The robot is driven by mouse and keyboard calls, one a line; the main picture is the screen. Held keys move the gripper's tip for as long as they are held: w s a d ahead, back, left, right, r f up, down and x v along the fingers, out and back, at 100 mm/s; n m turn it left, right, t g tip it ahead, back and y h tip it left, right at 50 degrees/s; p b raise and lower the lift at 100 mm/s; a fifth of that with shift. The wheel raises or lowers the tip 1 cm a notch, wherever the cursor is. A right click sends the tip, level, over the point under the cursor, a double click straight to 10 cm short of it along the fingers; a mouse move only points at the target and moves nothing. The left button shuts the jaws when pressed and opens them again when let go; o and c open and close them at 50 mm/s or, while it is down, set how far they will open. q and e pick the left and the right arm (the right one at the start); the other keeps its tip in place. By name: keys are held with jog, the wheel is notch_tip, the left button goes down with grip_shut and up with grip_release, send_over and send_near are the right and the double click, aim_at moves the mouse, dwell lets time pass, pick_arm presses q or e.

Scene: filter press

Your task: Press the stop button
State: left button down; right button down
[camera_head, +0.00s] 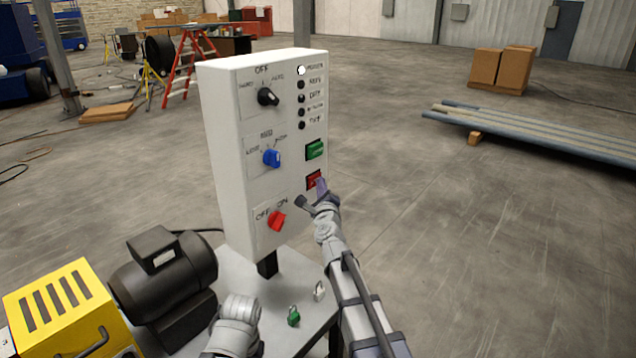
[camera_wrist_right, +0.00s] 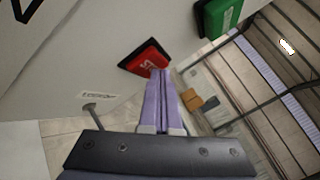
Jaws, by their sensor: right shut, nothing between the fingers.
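The white control box (camera_head: 225,150) stands upright in the head view. Its red stop button (camera_head: 314,180) is a square on the right side of the front face, just below a green button (camera_head: 316,149). My right gripper (camera_head: 321,186) is shut and empty, its purple fingertips at the red button. In the right wrist view the shut fingers (camera_wrist_right: 160,75) overlap the lower right edge of the red button (camera_wrist_right: 145,57); I cannot tell whether they touch it. The green button (camera_wrist_right: 220,15) shows up and to the right there.
The box also carries a black knob (camera_head: 268,97), a blue knob (camera_head: 271,158) and a red knob (camera_head: 277,221). A black motor (camera_head: 160,270) and a yellow housing (camera_head: 65,310) stand at lower left. Pipes (camera_head: 540,130) lie on the floor at right, with open floor before them.

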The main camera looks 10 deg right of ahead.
jog(key=shift+s, duration=0.15)
jog(key=shift+s+d, duration=0.6)
jog(key=shift+s, duration=0.05)
jog(key=shift+s+d, duration=0.8)
jog(key=shift+s, duration=0.2)
jog(key=shift+s+d, duration=0.75)
jog(key=shift+s, duration=0.25)
